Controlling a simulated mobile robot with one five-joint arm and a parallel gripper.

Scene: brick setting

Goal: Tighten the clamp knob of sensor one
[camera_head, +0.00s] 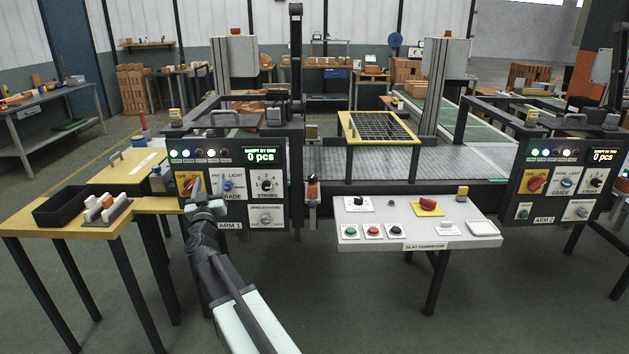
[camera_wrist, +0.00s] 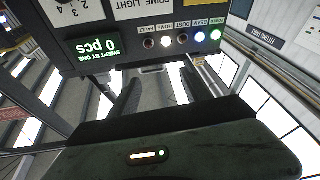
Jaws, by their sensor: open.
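My gripper (camera_head: 207,183) is open and empty, just in front of the left part of the ARM 1 panel (camera_head: 242,203). In the wrist view its two dark fingers (camera_wrist: 160,84) point toward the same panel (camera_wrist: 75,28), which appears upside down; nothing shows between them. I cannot tell whether the fingertips touch the panel. A small grey and yellow device (camera_head: 175,117) sits on the frame above the ARM 1 panel, and a similar one (camera_head: 532,117) sits above the ARM 2 panel. No clamp knob of sensor one can be made out for certain.
A yellow side table (camera_head: 170,203) with a black tray (camera_head: 62,206) stands at left. The grey control console (camera_head: 420,222) and the ARM 2 panel (camera_head: 565,180) stand to the right. A yellow-framed grid (camera_head: 380,128) lies over the conveyor. The floor in front is clear.

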